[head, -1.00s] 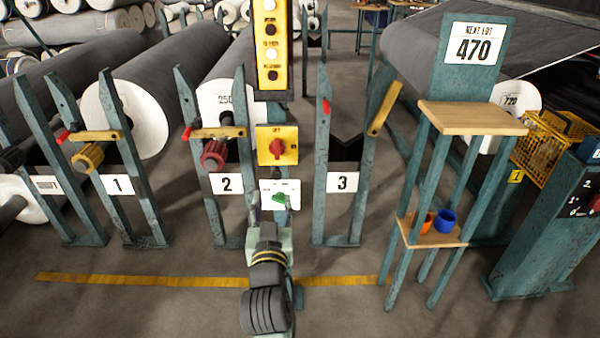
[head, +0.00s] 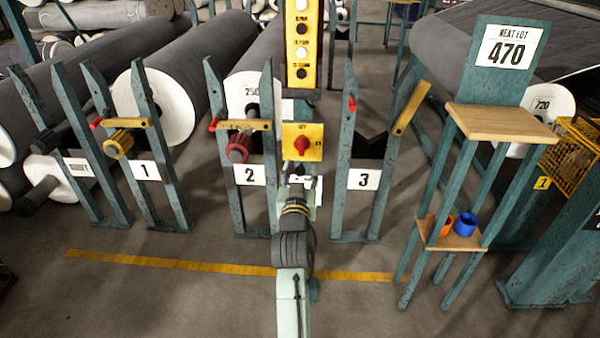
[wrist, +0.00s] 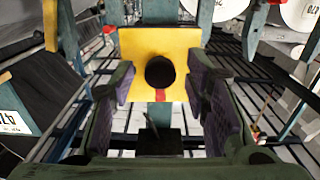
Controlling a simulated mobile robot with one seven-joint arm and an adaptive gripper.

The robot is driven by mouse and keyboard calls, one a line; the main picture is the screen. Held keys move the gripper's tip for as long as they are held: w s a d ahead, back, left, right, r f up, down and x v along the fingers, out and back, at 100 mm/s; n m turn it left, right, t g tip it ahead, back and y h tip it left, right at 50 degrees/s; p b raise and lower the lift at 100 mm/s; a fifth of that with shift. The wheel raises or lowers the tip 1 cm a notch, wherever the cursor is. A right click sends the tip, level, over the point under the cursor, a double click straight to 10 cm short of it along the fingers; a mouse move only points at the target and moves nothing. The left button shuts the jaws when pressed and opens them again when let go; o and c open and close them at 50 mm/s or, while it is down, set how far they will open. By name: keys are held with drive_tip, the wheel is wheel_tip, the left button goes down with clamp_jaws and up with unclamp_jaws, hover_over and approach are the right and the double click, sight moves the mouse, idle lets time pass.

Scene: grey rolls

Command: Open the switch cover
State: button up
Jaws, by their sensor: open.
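The yellow switch box (head: 314,132) with its red switch (head: 302,144) is on the teal post at the centre of the head view. In the wrist view the yellow face (wrist: 190,48) fills the upper middle. A dark round part (wrist: 160,72) stands on it, with a little red below; I cannot tell whether this is the cover or the switch. My gripper (wrist: 163,82) is open, one finger on each side of the dark part, with gaps showing. In the head view my gripper (head: 298,172) is just below the switch, partly hidden by my arm.
A yellow push-button panel (head: 302,45) is above the switch box. Teal stands marked 1 (head: 146,170), 2 (head: 250,174) and 3 (head: 364,180) flank the post. A shelf stand with a wooden top (head: 500,122) is to the right. The floor in front is clear.

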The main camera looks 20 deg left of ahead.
drive_tip(key=shift+c, duration=0.6)
clamp_jaws()
